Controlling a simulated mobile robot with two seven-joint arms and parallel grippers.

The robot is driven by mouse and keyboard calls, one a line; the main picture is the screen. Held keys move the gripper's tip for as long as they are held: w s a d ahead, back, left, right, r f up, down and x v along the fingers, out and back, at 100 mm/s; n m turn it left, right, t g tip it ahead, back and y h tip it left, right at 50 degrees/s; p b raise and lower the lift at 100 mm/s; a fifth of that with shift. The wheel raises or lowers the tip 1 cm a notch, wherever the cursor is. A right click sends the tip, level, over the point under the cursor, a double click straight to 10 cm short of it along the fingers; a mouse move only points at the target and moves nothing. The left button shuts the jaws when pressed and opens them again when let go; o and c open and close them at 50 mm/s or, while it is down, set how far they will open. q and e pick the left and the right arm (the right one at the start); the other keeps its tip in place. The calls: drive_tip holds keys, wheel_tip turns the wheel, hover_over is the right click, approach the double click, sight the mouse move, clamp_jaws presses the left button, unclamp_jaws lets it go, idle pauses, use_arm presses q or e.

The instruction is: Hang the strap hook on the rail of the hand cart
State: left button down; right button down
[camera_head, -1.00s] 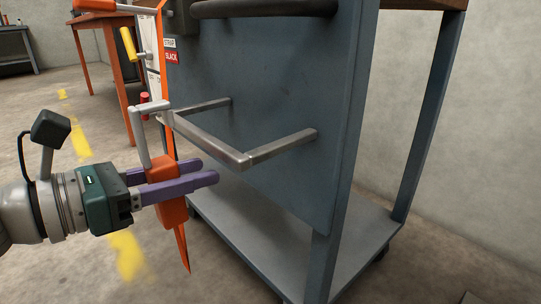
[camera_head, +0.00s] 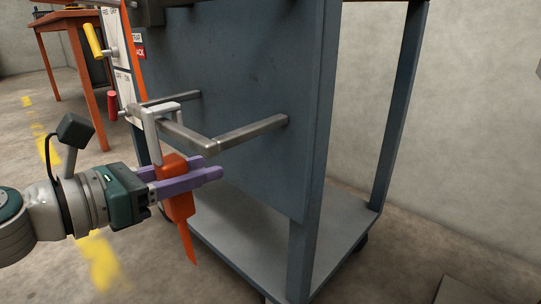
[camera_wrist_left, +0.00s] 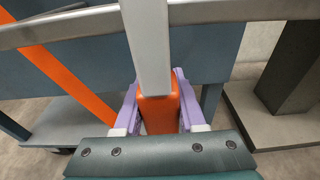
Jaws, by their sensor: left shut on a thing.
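My left gripper (camera_head: 207,174) is shut on the orange body (camera_head: 178,204) of the strap hook, with purple fingers on both sides of it. An orange strap end hangs below. The grey metal hook (camera_head: 153,138) rises above the fingers and bends over at the top, overlapping the rail (camera_head: 250,133) near its left part. The wrist view shows the hook's shank (camera_wrist_left: 150,50) upright in front of the rail (camera_wrist_left: 230,11). The hook's top is out of that view, so I cannot tell whether it rests on the rail. My right gripper is not in view.
The rail stands out from the blue side panel (camera_head: 235,70) of the hand cart, above a grey lower shelf (camera_head: 235,240). A white board (camera_head: 120,55) with yellow and red handles is at the left. Open floor lies in front.

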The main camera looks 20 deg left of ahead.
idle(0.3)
use_arm(q)
drive_tip(key=shift+c, duration=2)
unclamp_jaws()
drive_tip(key=shift+f, duration=0.1)
drive_tip(key=p+v, duration=0.2)
drive_tip(key=v, duration=0.8)
